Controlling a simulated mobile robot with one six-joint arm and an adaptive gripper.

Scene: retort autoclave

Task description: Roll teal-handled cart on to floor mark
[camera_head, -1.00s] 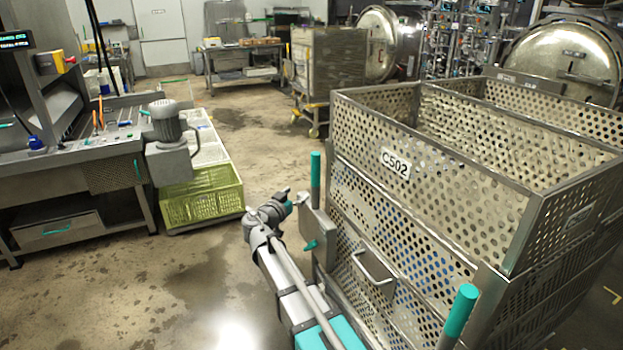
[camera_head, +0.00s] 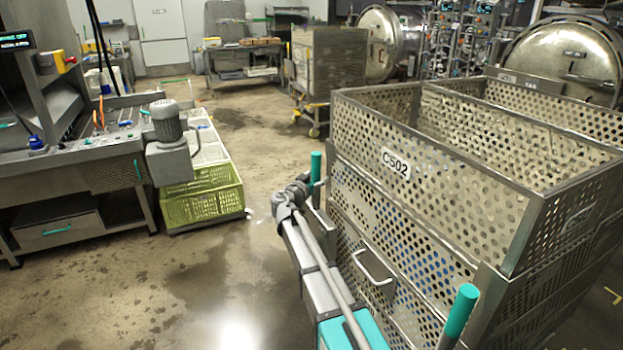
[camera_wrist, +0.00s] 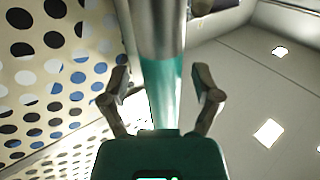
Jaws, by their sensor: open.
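The cart is a perforated metal basket cart (camera_head: 430,210) labelled C502, filling the right of the head view. It has two upright teal handles, a far one (camera_head: 316,168) and a near one (camera_head: 461,312). In the wrist view my gripper (camera_wrist: 164,90) is open, with one finger on each side of an upright post with a teal lower part (camera_wrist: 160,90). Contact between fingers and post cannot be told. In the head view my arm reaches to the far handle, and the fingers are largely hidden there. No floor mark at the cart's destination can be identified for certain.
A yellow-green crate (camera_head: 202,200) stands left of my arm, beside a workbench (camera_head: 75,165) with a motor. Another cart (camera_head: 328,70) stands farther back. Round autoclave doors (camera_head: 560,57) are behind the basket cart. Open floor lies front left.

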